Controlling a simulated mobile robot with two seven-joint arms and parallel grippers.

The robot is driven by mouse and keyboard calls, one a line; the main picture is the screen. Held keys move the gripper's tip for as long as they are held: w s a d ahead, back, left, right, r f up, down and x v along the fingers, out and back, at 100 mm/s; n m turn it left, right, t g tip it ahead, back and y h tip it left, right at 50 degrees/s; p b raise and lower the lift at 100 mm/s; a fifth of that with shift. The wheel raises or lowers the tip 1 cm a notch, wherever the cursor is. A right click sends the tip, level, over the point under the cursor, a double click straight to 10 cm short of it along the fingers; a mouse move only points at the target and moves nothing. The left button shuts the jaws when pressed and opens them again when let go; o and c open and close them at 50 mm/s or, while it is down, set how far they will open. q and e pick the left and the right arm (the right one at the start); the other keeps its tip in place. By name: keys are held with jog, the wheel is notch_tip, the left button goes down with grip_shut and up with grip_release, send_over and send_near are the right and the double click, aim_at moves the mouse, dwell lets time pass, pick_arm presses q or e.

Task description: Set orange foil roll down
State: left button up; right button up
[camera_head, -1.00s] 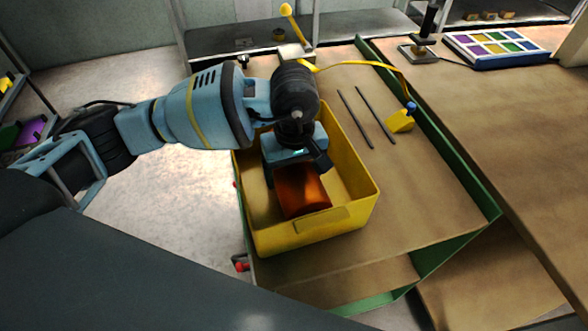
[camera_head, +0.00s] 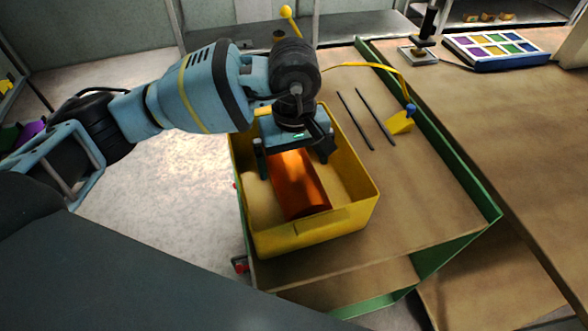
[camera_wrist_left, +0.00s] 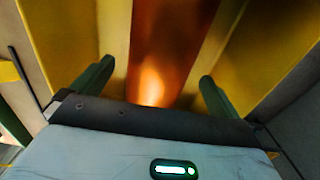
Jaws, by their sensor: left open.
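The orange foil roll (camera_head: 302,188) lies in the yellow bin (camera_head: 318,237), its length running from back to front. It also shows in the left wrist view (camera_wrist_left: 170,45), shiny and copper-coloured between the yellow walls. My left gripper (camera_head: 293,162) is open above the back part of the roll. In the left wrist view its two fingers (camera_wrist_left: 153,82) stand apart, one on each side of the roll, with gaps between. The far end of the roll is hidden under the gripper. My right gripper is not in view.
The bin stands on a brown table with a green edge (camera_head: 450,254). Two dark rods (camera_head: 366,118) and a yellow block (camera_head: 400,123) with a strap lie to its right. A tray of coloured squares (camera_head: 498,47) sits at the back right.

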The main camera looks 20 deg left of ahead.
pick_arm(q)
notch_tip(320, 180, up, 8)
jog(key=shift+f, duration=0.1)
jog(key=shift+s, duration=0.1)
dwell(0.6)
